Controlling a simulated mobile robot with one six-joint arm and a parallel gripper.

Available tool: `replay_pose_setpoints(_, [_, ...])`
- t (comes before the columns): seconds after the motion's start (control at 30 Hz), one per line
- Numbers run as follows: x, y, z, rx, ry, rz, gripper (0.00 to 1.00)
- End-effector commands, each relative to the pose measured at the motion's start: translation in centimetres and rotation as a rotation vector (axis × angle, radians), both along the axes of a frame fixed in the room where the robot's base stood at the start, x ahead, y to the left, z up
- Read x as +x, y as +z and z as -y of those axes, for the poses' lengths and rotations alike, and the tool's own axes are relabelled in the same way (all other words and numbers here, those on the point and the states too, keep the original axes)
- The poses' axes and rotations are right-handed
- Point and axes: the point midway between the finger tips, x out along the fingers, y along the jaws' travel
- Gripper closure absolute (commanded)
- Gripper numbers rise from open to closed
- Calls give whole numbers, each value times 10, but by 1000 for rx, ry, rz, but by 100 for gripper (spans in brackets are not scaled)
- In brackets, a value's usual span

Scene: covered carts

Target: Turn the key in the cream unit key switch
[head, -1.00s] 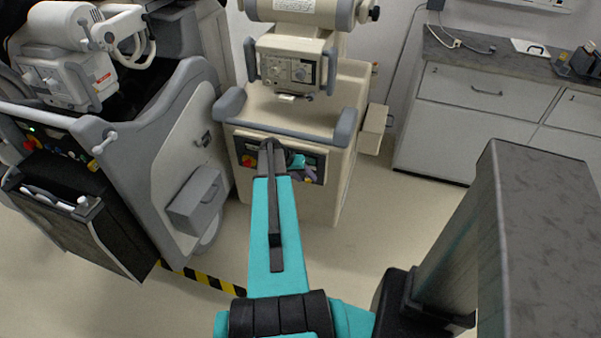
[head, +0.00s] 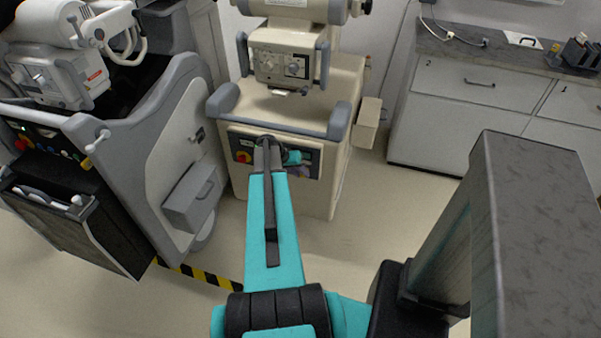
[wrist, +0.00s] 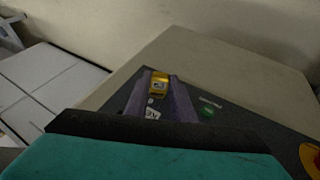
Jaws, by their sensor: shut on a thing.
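The cream unit (head: 300,190) stands in the middle of the head view, with a dark control panel (head: 241,143) on its front. My gripper (head: 306,170) is at the right part of that panel, partly hidden by my arm. In the wrist view my gripper's two grey-purple fingers (wrist: 160,92) lie either side of a yellow key (wrist: 158,82), shut on it. White markings show on the panel just below the key. The key switch itself is mostly hidden, so the key's exact angle is hard to tell.
A green button or lamp (wrist: 207,111) and a yellow-ringed red button (wrist: 312,158) are on the panel to the right. A grey-white cart (head: 150,150) stands close on the left. Drawers (head: 460,110) line the back right. Floor between is clear.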

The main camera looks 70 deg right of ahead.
Motion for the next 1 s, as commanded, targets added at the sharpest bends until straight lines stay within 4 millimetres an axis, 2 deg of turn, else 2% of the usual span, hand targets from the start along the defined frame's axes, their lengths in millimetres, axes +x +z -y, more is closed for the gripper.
replay_pose_setpoints(0.43, [6, -5, 1, -12, 2, -212, 100])
replay_pose_setpoints(0.83, [5, -4, 0, -13, 1, -236, 100])
replay_pose_setpoints(1.0, [8, -9, 1, -17, 1, -321, 100])
